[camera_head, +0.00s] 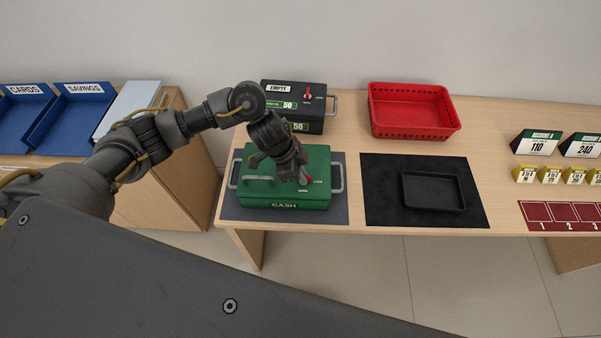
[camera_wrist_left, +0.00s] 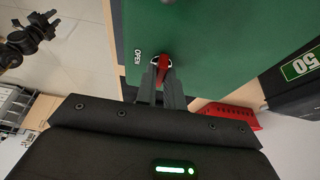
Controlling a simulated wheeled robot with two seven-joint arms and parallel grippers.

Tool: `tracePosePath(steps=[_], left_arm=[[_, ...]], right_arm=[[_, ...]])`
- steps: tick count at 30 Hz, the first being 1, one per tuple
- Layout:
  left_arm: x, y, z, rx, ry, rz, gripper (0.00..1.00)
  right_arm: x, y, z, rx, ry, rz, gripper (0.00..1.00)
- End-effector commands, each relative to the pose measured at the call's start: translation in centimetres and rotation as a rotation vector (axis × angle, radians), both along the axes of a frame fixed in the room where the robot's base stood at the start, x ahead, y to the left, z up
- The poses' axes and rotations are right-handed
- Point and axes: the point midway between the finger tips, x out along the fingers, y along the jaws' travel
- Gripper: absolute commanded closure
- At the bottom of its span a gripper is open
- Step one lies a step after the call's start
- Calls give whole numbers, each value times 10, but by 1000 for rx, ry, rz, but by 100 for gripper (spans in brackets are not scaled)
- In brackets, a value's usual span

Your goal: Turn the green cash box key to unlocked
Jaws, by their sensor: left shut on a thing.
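The green cash box (camera_head: 314,157) lies closed on a dark mat near the table's front left, its lid also filling the upper part of the left wrist view (camera_wrist_left: 210,35). Its red key (camera_head: 306,176) sits on the lid's right part, between the LOCK and OPEN labels. My left gripper (camera_head: 300,177) reaches down over it. In the left wrist view the fingers (camera_wrist_left: 160,72) are shut on the red key (camera_wrist_left: 162,60), with OPEN printed to its left. The fingers partly hide the key, so its exact angle is unclear. My right gripper (camera_wrist_left: 30,36) shows small at the upper left there.
A black EMPTY box (camera_head: 318,88) with its own red key stands behind the green one. A red basket (camera_head: 411,130) stands at the back middle. A black tray (camera_head: 433,208) lies on a black mat (camera_head: 383,190) to the right. Blue trays (camera_head: 77,120) stand left.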

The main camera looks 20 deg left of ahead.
Motion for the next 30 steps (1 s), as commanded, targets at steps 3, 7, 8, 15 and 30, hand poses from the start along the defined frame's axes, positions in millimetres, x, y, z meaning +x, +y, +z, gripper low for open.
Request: tracePosePath(steps=[3,7,8,15,30], left_arm=[[0,0,0,0,0,-1,100],[0,0,0,0,0,-13,100],[0,0,0,1,0,-18,100],[1,1,0,1,1,-132,100],[5,0,0,3,0,-587,100]], right_arm=[[0,0,0,0,0,0,67],[0,0,0,0,0,0,67],[0,0,0,0,0,0,67],[0,0,-2,0,0,0,67],[0,0,-11,0,0,0,67]])
